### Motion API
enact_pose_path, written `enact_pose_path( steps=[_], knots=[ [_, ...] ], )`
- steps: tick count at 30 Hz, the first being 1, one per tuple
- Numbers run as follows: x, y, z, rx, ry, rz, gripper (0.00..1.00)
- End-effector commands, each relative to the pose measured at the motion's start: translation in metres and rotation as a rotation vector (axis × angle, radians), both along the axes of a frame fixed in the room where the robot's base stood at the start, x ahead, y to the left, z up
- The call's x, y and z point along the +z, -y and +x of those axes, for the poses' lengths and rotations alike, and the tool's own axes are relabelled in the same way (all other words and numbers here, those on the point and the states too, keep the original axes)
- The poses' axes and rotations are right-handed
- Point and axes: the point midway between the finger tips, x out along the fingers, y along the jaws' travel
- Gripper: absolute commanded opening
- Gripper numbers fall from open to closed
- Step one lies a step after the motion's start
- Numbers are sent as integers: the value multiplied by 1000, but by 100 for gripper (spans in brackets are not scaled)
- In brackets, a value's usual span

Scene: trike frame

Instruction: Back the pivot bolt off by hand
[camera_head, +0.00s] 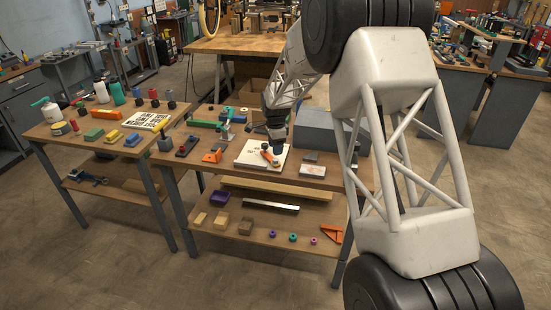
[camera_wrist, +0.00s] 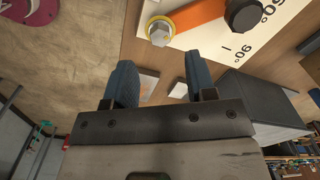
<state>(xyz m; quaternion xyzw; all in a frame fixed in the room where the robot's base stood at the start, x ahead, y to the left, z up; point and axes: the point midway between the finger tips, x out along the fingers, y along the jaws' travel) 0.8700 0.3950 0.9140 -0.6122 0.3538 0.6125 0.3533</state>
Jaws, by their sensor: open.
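The pivot bolt (camera_wrist: 160,33) is a silver hex head with a yellow ring around its base. It shows at the top of the wrist view, at the end of an orange lever (camera_wrist: 198,14) on a white marked plate (camera_wrist: 262,32). A black round knob (camera_wrist: 242,14) sits farther along the lever.
A grey box (camera_head: 325,132) stands behind and right of the plate. Small grey and white blocks (camera_head: 312,170) lie to its right. An orange tool (camera_head: 213,155) and a clamp (camera_head: 226,125) are on its left. The lower shelf (camera_head: 270,218) holds several loose parts.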

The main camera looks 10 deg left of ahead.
Motion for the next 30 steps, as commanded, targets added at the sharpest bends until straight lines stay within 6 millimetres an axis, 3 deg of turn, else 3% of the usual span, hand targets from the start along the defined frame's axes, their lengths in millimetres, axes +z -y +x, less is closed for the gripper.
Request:
enact_pose_path(
  steps=[13, 26, 30],
  knots=[
    [-49, 0, 0, 0, 0, 0, 51],
    [-56, 0, 0, 0, 1, 0, 51],
    [-56, 0, 0, 0, 1, 0, 33]
  ],
)
